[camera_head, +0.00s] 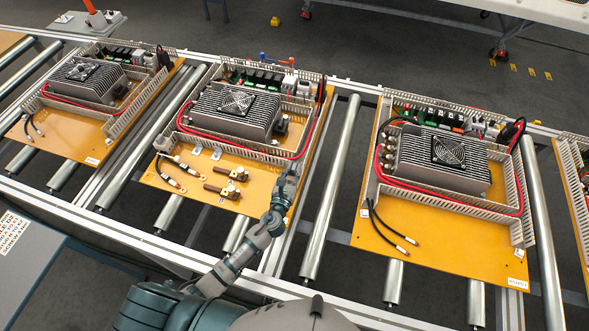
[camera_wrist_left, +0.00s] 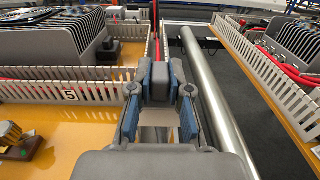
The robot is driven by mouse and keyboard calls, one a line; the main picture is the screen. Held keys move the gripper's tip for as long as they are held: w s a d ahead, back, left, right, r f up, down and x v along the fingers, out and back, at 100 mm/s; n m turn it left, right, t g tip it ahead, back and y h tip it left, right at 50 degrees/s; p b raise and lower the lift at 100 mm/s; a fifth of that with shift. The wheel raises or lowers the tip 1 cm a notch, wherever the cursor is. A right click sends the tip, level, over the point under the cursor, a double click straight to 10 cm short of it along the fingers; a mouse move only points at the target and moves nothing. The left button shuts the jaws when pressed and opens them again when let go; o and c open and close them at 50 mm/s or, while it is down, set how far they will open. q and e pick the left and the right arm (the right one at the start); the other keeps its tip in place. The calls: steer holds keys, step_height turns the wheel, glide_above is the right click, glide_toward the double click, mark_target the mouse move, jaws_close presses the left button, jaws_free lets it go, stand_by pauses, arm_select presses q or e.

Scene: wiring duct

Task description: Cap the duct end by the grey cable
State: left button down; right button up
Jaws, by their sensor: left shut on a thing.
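My left gripper (camera_head: 285,186) is at the front right corner of the middle board. In the left wrist view my left gripper (camera_wrist_left: 159,84) is shut on a small dark grey block (camera_wrist_left: 158,72), likely the end cap. A pale slotted duct (camera_head: 235,147) runs along the board's front, with another up its right side. In the wrist view the front duct (camera_wrist_left: 70,91) ends just left of and beyond the fingers. The fingers hide the corner, so I cannot tell whether the block touches a duct. No grey cable can be made out for certain. My right gripper is not in view.
The middle board (camera_head: 200,189) carries a finned heat sink (camera_head: 232,109), red cables, lugs and brass-ended parts (camera_head: 222,190). A metal roller (camera_wrist_left: 215,90) lies right of the gripper. Similar boards stand left and right (camera_head: 430,240). The gap between boards holds only rollers.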

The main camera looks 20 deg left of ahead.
mark_target(291, 178)
arm_select(q)
steer(key=shift+a, duration=0.35)
steer(key=shift+d, duration=0.1)
steer(key=shift+f+b, duration=1.35)
steer(key=shift+f, duration=0.4)
steer(key=shift+r, duration=0.1)
steer(key=shift+r+p, duration=1.35)
steer(key=shift+p, duration=0.1)
stand_by(1.0)
